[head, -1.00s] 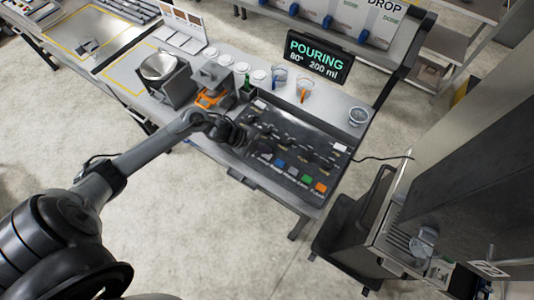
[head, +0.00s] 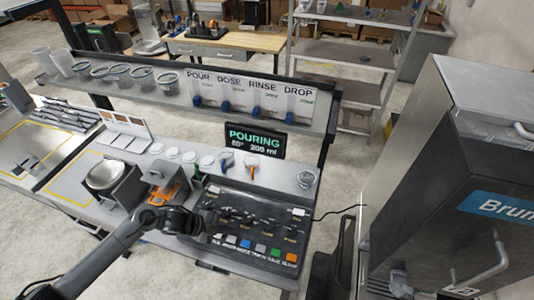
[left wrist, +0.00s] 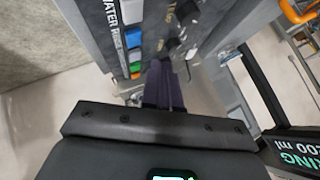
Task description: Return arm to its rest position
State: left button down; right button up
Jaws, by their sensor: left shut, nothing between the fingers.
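My left arm comes in from the lower left of the head view. Its gripper (head: 208,222) is at the left edge of the dark control panel (head: 254,212), over or just above it; the exact gap cannot be told. In the left wrist view the dark fingers (left wrist: 163,88) are together with nothing between them. Beyond them that view shows the panel (left wrist: 160,20) with its coloured buttons. The right gripper is not in view.
A POURING display (head: 255,142) stands behind the panel. An orange-fronted device (head: 165,188) and a metal bowl (head: 104,175) stand left of the gripper. A shelf with dispensers (head: 256,103) runs behind. A large dark machine (head: 455,150) stands at right. Floor shows between it and the bench.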

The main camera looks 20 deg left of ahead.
pick_arm(q)
jog(key=s+d+r+n+p, duration=0.25)
jog(key=s+d, duration=0.35)
jog(key=d, duration=0.3)
jog(key=s+d+r+n+p, duration=0.1)
jog(key=s+d+n+p, duration=0.1)
jog(key=s+d+p, duration=0.35)
jog(key=s+a+r+n+g+y, duration=0.2)
jog(key=s+a+r+n+y, duration=0.3)
jog(key=s+r+n, duration=0.3)
notch_tip(320, 180, up, 3)
jog(key=n+y, duration=0.1)
jog(key=n, duration=0.2)
jog(key=shift+s+n+g, duration=0.35)
jog(key=shift+s+g, duration=0.05)
dwell(3.2)
